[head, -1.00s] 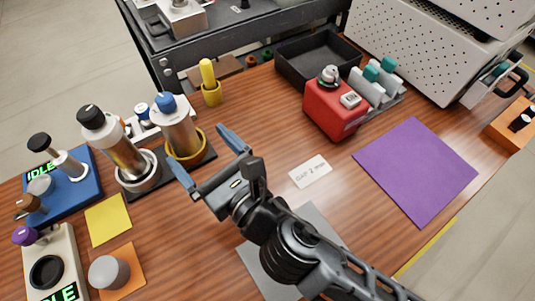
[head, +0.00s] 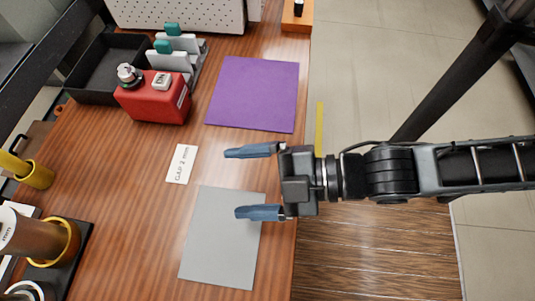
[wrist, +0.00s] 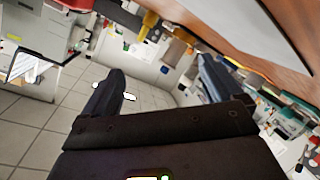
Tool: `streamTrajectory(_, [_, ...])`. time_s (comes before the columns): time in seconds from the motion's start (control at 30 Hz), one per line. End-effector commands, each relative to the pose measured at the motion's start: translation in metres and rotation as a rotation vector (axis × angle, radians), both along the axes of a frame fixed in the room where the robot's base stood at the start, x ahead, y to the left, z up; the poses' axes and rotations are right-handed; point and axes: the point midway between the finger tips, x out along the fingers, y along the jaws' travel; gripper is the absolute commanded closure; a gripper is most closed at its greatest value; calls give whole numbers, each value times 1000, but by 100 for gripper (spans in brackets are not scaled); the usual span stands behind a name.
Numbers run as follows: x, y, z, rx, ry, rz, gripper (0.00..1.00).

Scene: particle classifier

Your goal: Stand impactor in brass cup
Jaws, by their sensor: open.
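A metallic cylinder (head: 35,235), which looks like the impactor, is at the lower left of the head view. Its lower end sits inside the gold ring of the brass cup (head: 69,248). Its top is cut off by the frame edge. The cup stands on a black base. My gripper (head: 234,183) is open and empty, well to the right of the cup, with its blue fingers over the table near the grey mat and purple mat. In the wrist view, the open fingers (wrist: 160,85) have nothing between them, with floor and room furniture beyond.
A red box (head: 153,103), a black tray (head: 95,68), and a grey rack with teal-topped pieces (head: 182,60) stand at the back. A yellow holder (head: 38,176) is at the left. The purple mat (head: 255,93), grey mat (head: 222,237) and white card (head: 181,164) lie flat.

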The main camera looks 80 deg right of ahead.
Motion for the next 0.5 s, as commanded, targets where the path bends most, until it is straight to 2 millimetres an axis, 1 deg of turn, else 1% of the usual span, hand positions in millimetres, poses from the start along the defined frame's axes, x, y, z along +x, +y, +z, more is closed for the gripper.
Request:
streamTrajectory(0.03, [-16,-7,7,144,27,-59,7])
streamTrajectory(0.1, [-32,-14,16,331,47,-133,7])
streamTrajectory(0.2, [-46,-21,27,528,59,-215,7])
streamTrajectory(0.33, [-55,-26,34,665,63,-271,7])
streamTrajectory(0.5, [-57,-27,36,694,61,-281,7])
